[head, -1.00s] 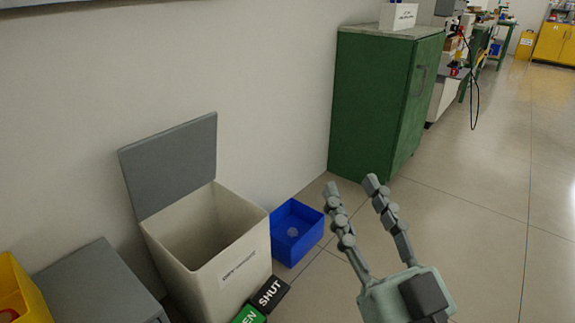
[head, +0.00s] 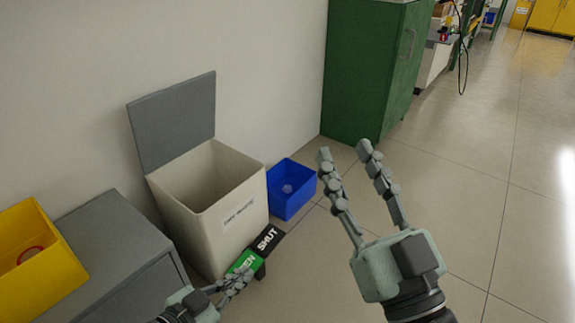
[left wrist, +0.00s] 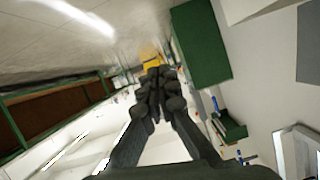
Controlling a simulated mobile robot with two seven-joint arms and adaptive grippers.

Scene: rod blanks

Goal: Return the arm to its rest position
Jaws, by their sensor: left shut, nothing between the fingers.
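My left gripper (head: 246,275) comes in at the bottom of the head view, in front of the green sign and the bin. Its fingers are together with nothing between them. They also show closed in the left wrist view (left wrist: 154,72). My right gripper (head: 343,152) is raised over the floor at right of centre, fingers apart and empty. The pale bin (head: 226,225) stands by the wall with its grey lid (head: 175,120) up. Beside it are a black "SHUT" sign (head: 267,239) and a green sign (head: 241,263), which the left fingers partly cover.
A grey cabinet (head: 110,250) and a yellow container (head: 60,270) holding a red ring-like item are at left. A green cabinet (head: 365,70) stands behind. The floor at right is clear.

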